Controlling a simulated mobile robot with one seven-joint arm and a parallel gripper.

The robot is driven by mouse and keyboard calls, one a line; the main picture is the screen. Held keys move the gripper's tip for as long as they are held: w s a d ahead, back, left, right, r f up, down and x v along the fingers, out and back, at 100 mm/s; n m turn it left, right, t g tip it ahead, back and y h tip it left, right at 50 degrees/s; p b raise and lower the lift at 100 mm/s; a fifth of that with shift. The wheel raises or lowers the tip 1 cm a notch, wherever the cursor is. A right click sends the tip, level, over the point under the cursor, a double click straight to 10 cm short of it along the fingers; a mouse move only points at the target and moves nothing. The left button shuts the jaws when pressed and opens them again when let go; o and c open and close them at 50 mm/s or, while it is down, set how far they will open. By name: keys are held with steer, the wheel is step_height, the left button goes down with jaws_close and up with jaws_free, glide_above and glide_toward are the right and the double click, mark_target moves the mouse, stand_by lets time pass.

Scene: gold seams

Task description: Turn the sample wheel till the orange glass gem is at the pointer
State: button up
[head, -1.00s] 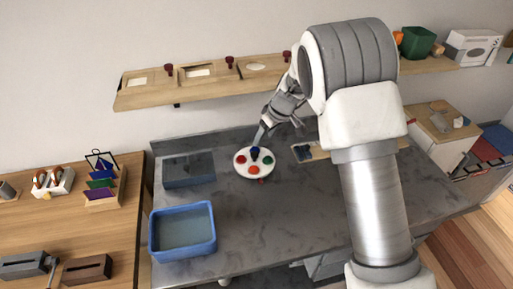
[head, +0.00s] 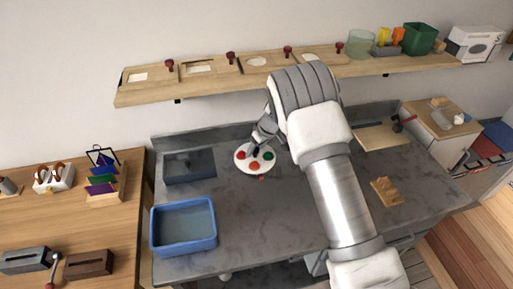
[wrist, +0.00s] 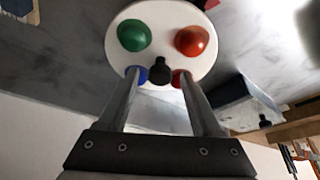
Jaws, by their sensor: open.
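The sample wheel (head: 244,166) is a white disc lying on the grey counter in the head view; its white face also shows in the wrist view (wrist: 163,22). The orange gem (head: 254,166) is at its front side, the red gem (head: 240,155) at left and the green gem (head: 268,155) at right. In the wrist view the blue gem (wrist: 139,74) is partly behind a finger. A black knob (wrist: 160,70) stands up from the wheel. My gripper (wrist: 160,82) is open, one finger on each side of the knob. A small red mark (head: 262,178), perhaps the pointer, lies just before the wheel.
A blue basin (head: 183,250) and a dark grey box (head: 190,180) stand left of the wheel. A long wooden shelf (head: 220,87) runs along the wall behind. A brown block (head: 386,191) lies to the right. The counter before the wheel is clear.

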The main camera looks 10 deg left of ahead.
jaws_close()
stand_by(1.4)
